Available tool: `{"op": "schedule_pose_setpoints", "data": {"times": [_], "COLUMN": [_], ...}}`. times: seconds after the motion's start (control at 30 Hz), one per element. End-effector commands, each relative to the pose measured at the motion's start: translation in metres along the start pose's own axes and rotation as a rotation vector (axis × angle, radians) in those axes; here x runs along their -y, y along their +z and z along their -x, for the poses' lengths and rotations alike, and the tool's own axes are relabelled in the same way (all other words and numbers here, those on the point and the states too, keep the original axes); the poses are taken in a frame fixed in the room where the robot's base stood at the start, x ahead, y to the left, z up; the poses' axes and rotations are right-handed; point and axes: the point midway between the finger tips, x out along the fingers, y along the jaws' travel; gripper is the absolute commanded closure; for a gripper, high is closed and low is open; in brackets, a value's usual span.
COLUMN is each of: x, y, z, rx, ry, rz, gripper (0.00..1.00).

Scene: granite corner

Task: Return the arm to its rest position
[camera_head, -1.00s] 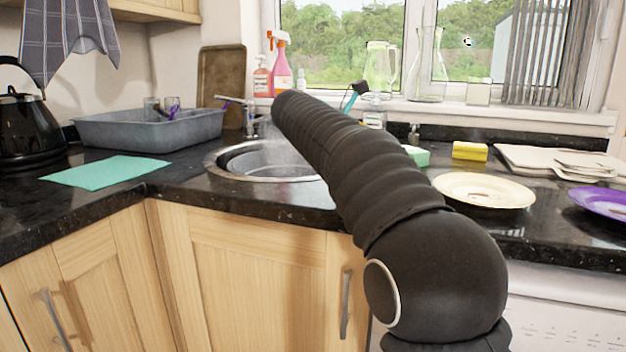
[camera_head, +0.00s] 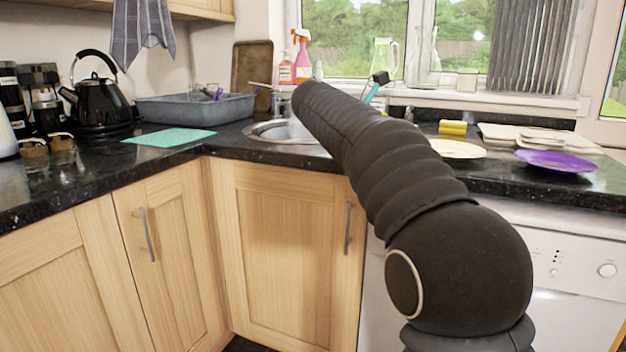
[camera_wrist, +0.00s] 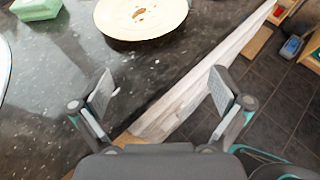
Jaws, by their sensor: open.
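My gripper (camera_wrist: 160,98) shows in the wrist view with its two fingers spread apart and nothing between them. It is above the front edge of the dark granite counter (camera_wrist: 50,85), with the floor below on the right. My black arm (camera_head: 400,165) reaches from the lower right toward the sink in the head view and hides part of the counter.
A cream plate (camera_head: 458,149) with brown stains and a purple plate (camera_head: 556,161) lie on the right counter. A sink (camera_head: 285,131), a grey basin (camera_head: 195,107), a black kettle (camera_head: 100,105) and a teal cloth (camera_head: 168,137) are to the left.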

Motion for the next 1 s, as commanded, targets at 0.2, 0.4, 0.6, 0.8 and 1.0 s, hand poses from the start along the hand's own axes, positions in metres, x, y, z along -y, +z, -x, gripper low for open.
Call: {"op": "schedule_pose_setpoints", "data": {"times": [0.2, 0.4, 0.6, 0.8, 1.0], "x": [0.019, 0.041, 0.074, 0.132, 0.195], "y": [-0.006, -0.017, -0.037, -0.077, -0.135], "z": [-0.003, -0.006, -0.007, -0.003, 0.010], "rx": [-0.058, -0.130, -0.238, -0.418, -0.621], "ry": [0.016, 0.030, 0.034, -0.001, -0.102], "rz": [-0.089, -0.200, -0.366, -0.658, -1.015], "gripper": [0.00, 0.00, 0.00, 0.00, 0.00]}}
